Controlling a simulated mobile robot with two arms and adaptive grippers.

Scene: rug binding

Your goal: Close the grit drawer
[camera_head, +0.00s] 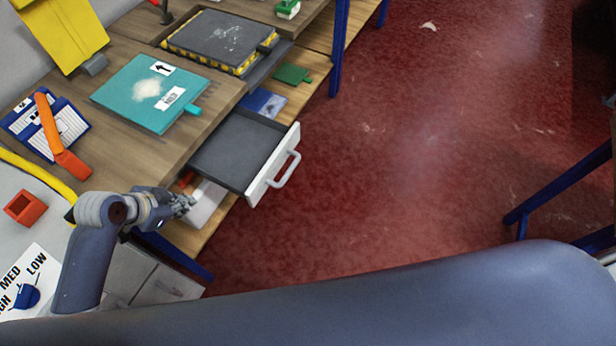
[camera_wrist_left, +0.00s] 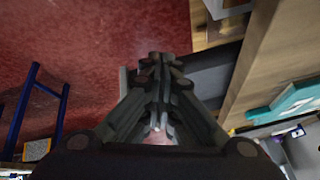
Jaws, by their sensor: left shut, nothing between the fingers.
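The grit drawer (camera_head: 236,150) stands pulled out from under the wooden bench top, with a dark grey inside and a white front with a white bar handle (camera_head: 287,169). The inside looks empty. My left gripper (camera_head: 187,204) is shut and empty, at the near left of the drawer and apart from its front. In the left wrist view my left gripper (camera_wrist_left: 158,62) covers much of the middle, and part of the drawer (camera_wrist_left: 208,82) shows beyond it. The right gripper is not in view.
On the bench top (camera_head: 205,85) lie a teal board (camera_head: 128,101) with white powder and a grey plate (camera_head: 215,36) with yellow edges. A lower wooden shelf holds a blue piece (camera_head: 262,102) and a green piece (camera_head: 292,74). The red floor (camera_head: 420,160) right of the drawer is clear.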

